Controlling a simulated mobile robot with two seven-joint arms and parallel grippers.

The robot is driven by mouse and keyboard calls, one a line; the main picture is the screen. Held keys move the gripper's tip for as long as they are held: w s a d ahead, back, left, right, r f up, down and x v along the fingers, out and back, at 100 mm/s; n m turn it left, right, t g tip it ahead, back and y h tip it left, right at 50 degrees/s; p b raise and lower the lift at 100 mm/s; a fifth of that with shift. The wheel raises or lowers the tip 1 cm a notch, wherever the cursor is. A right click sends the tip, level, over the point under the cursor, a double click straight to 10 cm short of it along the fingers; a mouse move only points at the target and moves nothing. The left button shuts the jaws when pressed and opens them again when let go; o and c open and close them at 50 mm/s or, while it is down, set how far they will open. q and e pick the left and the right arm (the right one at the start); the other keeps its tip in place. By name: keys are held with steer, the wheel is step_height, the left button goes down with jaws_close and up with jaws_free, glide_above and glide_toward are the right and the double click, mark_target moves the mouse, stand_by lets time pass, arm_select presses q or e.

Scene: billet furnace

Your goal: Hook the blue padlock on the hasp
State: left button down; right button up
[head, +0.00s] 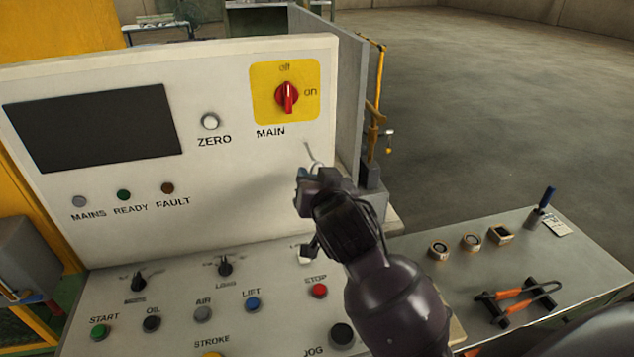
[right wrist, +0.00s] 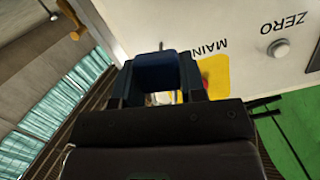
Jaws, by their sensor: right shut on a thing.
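My right gripper (head: 318,182) is in front of the white control panel, below and a little right of the red MAIN switch (head: 287,97). It is shut on the blue padlock (right wrist: 157,70), which shows between the fingers in the right wrist view. In the head view the fingers hide most of the padlock, and a pale shackle (head: 316,162) sticks up beyond them. A thin grey piece (head: 308,149), maybe the hasp, shows just above the shackle against the panel. I cannot tell whether they touch. My left gripper is not in view.
The panel's lower desk carries knobs and buttons, including a red STOP button (head: 319,290). A grey post (head: 372,195) stands beside the panel's right edge.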

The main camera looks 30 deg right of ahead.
steer(key=shift+x, duration=2.7)
steer(key=shift+d+f, duration=0.1)
steer(key=shift+f, duration=0.1)
steer(key=o, duration=1)
steer(key=shift+o, duration=0.2)
steer(key=shift+s, duration=0.1)
arm_select(q)
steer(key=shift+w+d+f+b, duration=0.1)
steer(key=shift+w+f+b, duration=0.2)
steer(key=shift+b, duration=0.4)
arm_select(e)
steer(key=v, duration=1)
steer(key=shift+s, duration=0.35)
